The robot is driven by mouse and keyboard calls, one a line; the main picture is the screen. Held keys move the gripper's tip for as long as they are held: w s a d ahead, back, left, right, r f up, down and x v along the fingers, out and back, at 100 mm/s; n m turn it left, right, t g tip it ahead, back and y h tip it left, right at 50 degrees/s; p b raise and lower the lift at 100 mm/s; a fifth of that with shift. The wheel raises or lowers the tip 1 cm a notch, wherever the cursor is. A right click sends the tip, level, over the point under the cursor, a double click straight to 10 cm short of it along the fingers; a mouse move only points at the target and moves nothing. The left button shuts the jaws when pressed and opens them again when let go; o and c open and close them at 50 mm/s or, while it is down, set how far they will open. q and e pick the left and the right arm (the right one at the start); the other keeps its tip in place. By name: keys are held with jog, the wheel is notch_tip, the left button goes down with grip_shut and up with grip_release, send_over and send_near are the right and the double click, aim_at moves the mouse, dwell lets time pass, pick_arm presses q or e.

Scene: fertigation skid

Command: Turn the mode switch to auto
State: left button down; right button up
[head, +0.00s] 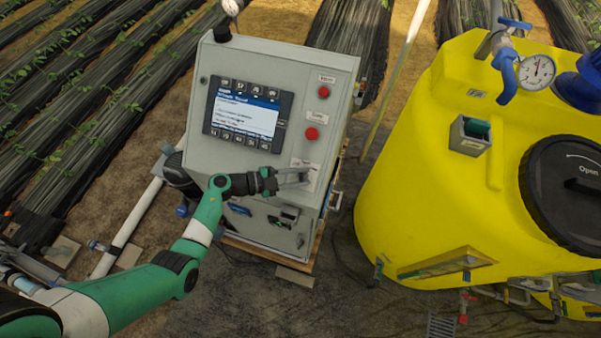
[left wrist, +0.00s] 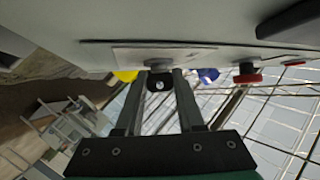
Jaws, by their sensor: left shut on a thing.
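The grey control cabinet (head: 251,184) stands at centre in the head view. My left gripper (head: 304,177) is at the lower right of its front panel, in front of a pale label plate. In the left wrist view my left gripper (left wrist: 160,85) has one finger on each side of a small dark knob (left wrist: 160,81), apparently the mode switch, and is shut on it. The knob sits on the label plate (left wrist: 125,55). In the head view the fingers hide the knob, and its pointer direction cannot be read. My right gripper is not in view.
The panel has a display (head: 247,114), an upper red button (head: 324,92) and a lower red button (head: 312,134). A socket box (head: 289,215) sits below the gripper. A yellow tank (head: 420,170) stands to the right, with a gap between it and the cabinet.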

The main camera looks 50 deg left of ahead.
pick_arm(q)
jog(key=m+g+h, duration=0.1)
jog(key=m+g, duration=0.5)
jog(key=shift+w+r, duration=0.1)
jog(key=shift+r, duration=0.05)
jog(key=m+g+y, duration=0.1)
jog(key=m+g, duration=0.3)
jog(key=g, duration=0.1)
jog(key=shift+m, duration=0.3)
jog(key=c, duration=0.5)
grip_release()
jog(key=b+v, duration=0.1)
jog(key=v, duration=1)
jog(key=shift+a+r, duration=0.15)
jog(key=shift+r, duration=0.15)
